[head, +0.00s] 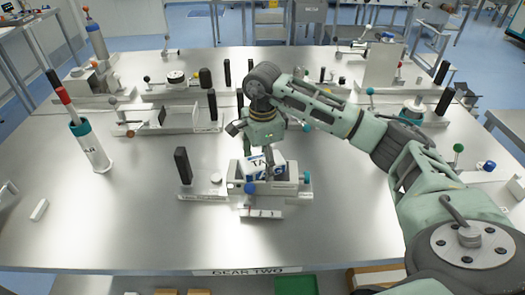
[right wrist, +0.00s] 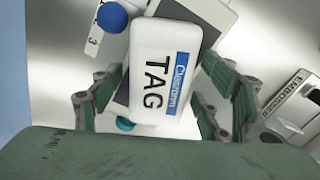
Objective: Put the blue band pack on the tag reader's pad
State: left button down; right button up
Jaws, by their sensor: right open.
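The blue band pack (right wrist: 160,75), a white block with black TAG lettering and a blue band, lies over the dark pad (right wrist: 124,88) of the tag reader, turned at an angle to it. In the head view the pack (head: 258,168) sits on the tag reader (head: 290,188) in the middle of the table, below my right gripper (head: 262,155). My right gripper is open, its fingers on either side of the pack with gaps in the right wrist view. Whether the pack's underside fully touches the pad is hidden. My left gripper is not in view.
A black post (head: 183,166) stands just left of the reader. A blue knob (right wrist: 112,17) and a teal knob (right wrist: 125,124) are close to the pack. A white cylinder holding rods (head: 91,150) stands at left. The front left of the table is mostly clear.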

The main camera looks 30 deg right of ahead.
aim_at(262, 160)
notch_tip(262, 160, up, 6)
jog(key=b, duration=0.2)
jog(key=shift+w+r+b, duration=0.1)
jog(key=shift+r+b, duration=0.15)
jog(key=shift+b, duration=0.05)
jog(key=shift+r, duration=2.85)
